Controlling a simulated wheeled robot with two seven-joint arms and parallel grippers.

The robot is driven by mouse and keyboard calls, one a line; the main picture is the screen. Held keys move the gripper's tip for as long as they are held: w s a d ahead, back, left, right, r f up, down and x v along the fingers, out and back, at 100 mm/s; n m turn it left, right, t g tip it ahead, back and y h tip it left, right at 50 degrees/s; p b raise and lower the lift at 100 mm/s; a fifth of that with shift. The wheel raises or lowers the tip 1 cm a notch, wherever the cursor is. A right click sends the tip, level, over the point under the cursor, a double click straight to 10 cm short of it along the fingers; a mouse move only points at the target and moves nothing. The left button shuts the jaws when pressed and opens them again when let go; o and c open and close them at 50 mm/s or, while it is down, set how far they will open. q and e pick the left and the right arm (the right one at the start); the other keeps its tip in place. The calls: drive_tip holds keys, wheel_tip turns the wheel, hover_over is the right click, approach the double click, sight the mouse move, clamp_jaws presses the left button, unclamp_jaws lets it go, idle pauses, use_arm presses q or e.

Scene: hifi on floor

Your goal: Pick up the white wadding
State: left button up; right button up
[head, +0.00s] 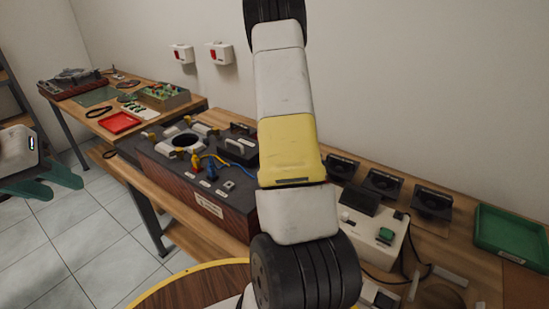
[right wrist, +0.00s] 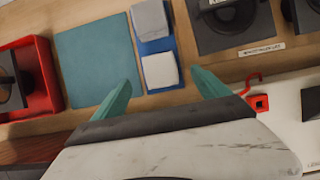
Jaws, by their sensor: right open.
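A small white block, which looks like the white wadding (right wrist: 160,71), lies on a blue strip in the right wrist view. A light grey block (right wrist: 149,20) lies just beyond it on the same strip. My right gripper (right wrist: 162,80) is open, with one teal finger to either side of the white block; I cannot tell how high they are above it. The white block cannot be made out in the head view, where my arm covers the middle of the bench. My left gripper (head: 66,188) is at the far left, with its teal fingers apart and nothing between them.
A teal mat (right wrist: 97,57) and a red tray (right wrist: 45,80) lie left of the blocks. Black speaker-like parts (right wrist: 232,22) and a red hook (right wrist: 259,100) are on the right. A dark hi-fi unit (head: 190,165) and a green tray (head: 510,235) occupy the bench.

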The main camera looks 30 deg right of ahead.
drive_tip(key=x, duration=0.6)
drive_tip(key=shift+w+d+f, duration=0.1)
drive_tip(key=shift+f, duration=0.3)
drive_tip(key=c, duration=1.4)
